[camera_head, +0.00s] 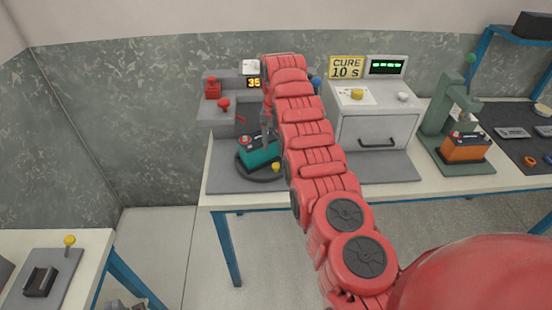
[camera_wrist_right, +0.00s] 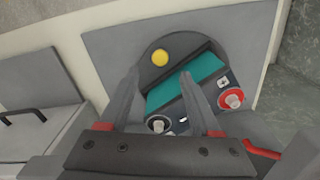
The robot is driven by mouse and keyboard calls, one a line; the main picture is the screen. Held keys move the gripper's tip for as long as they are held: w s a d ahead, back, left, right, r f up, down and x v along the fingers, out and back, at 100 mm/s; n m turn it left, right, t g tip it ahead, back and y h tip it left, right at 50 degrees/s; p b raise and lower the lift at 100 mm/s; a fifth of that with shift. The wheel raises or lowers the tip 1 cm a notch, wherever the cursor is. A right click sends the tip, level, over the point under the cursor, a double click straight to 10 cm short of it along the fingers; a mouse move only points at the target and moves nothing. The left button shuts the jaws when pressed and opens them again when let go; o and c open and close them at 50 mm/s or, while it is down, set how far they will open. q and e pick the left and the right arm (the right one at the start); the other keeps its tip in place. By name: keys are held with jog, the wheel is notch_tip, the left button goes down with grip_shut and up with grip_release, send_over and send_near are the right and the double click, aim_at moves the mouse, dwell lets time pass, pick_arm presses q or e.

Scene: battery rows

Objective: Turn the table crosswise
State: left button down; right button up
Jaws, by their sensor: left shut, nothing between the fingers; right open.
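The round dark turntable (camera_head: 258,177) sits on a grey base plate at the left end of the long bench. It also shows in the right wrist view (camera_wrist_right: 148,76). A yellow knob (camera_head: 276,167) stands near its rim and shows in that view too (camera_wrist_right: 159,58). A teal battery (camera_head: 262,155) with a red and a black terminal lies on the turntable, in the wrist view too (camera_wrist_right: 178,89). My right gripper (camera_head: 266,136) is above the battery, its fingers (camera_wrist_right: 160,78) open; contact is unclear. My left gripper is out of view.
A grey press-like unit with a red knob (camera_head: 223,104) stands behind the turntable. A curing box (camera_head: 375,128) stands to the right, then a green press (camera_head: 440,118) with an orange battery (camera_head: 466,148). A separate table (camera_head: 90,243) is at lower left.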

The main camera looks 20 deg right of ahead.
notch_tip(320, 180, up, 10)
jog(key=p, duration=0.7)
jog(key=shift+r, duration=0.25)
